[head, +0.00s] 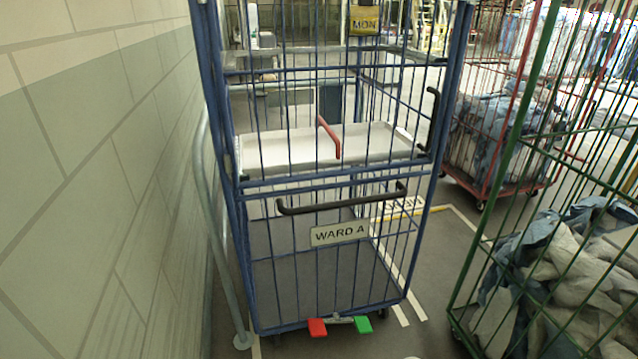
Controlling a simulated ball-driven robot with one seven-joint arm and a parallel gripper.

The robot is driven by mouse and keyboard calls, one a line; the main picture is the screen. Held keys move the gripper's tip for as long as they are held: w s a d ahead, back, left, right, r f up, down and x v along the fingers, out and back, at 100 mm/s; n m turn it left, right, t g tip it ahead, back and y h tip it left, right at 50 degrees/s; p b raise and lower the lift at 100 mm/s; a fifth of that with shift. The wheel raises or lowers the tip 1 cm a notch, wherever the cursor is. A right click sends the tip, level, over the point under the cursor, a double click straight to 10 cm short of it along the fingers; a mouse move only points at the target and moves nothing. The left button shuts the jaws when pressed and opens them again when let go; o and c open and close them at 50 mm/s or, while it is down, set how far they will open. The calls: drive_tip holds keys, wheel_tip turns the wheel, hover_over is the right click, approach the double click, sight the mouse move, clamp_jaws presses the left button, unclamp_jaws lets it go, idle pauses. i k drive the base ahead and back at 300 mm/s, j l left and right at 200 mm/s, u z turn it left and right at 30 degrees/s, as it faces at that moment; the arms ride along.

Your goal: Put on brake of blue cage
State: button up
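The blue cage (446,120) stands upright in the middle of the head view, close to the left wall. It is a barred trolley with a "WARD A" sign (340,233) on its front. At its bottom front edge are a red pedal (317,327) and a green pedal (363,324), side by side on a small bar. The red pedal sits slightly lower in the picture; I cannot tell which one is pressed. A dark handle (342,201) crosses the front above the sign. My gripper is not in view.
A tiled wall (90,180) and a grey rail (203,180) run along the left. A green cage (465,275) with cloth bundles stands close at right. A red cage (475,185) stands behind it. Bare floor (430,325) shows between the blue and green cages.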

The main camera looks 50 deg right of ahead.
sight(316, 327)
drive_tip(key=i+l, duration=0.95)
